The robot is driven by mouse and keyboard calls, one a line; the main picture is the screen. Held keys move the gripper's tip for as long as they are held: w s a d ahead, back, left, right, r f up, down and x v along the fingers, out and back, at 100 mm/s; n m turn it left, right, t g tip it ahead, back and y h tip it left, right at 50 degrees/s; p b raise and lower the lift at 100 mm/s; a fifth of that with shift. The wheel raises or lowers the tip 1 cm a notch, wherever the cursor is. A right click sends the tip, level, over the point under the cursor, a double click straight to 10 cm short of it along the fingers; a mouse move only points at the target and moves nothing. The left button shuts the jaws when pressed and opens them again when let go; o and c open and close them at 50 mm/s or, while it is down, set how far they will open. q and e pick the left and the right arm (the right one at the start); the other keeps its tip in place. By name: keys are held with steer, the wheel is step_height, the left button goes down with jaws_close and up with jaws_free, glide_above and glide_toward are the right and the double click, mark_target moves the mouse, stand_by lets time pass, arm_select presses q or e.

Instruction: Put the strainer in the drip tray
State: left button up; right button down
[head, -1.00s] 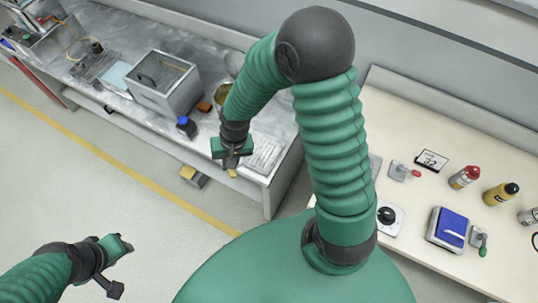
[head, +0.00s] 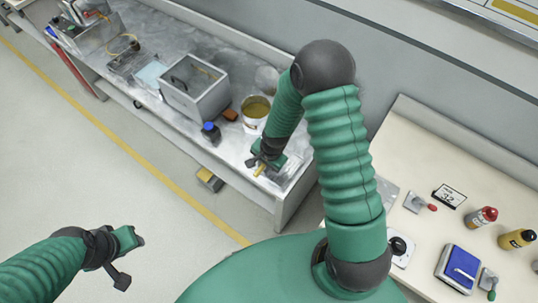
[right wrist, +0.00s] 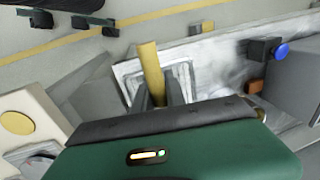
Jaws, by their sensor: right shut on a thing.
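My right gripper (head: 262,166) is shut on a thin yellow handle (head: 259,170), which I take to be the strainer's. In the right wrist view the yellow handle (right wrist: 151,72) sticks up between the dark fingers. The strainer's bowl is hidden. A pale ribbed tray, likely the drip tray (right wrist: 183,72), lies on the bench just beyond the fingers in that view. In the head view my right gripper and arm cover most of it. I cannot tell whether the strainer touches it.
A cream table (head: 420,150) with bottles and a blue-topped device (head: 460,267) is at right.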

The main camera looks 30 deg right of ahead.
steer(key=w+d+p, duration=0.1)
steer(key=w+d, duration=0.2)
steer(key=w, duration=0.1)
steer(key=shift+d+f, duration=0.15)
steer(key=shift+d, duration=0.25)
steer(key=shift+d+f, duration=0.15)
steer(key=shift+f, duration=0.1)
step_height(320, 180, down, 3)
steer(key=shift+r+p, duration=0.2)
steer(key=shift+p, duration=0.35)
steer(key=shift+w+f, duration=0.1)
steer(key=shift+f, duration=0.2)
steer(key=c, duration=1.4)
jaws_free()
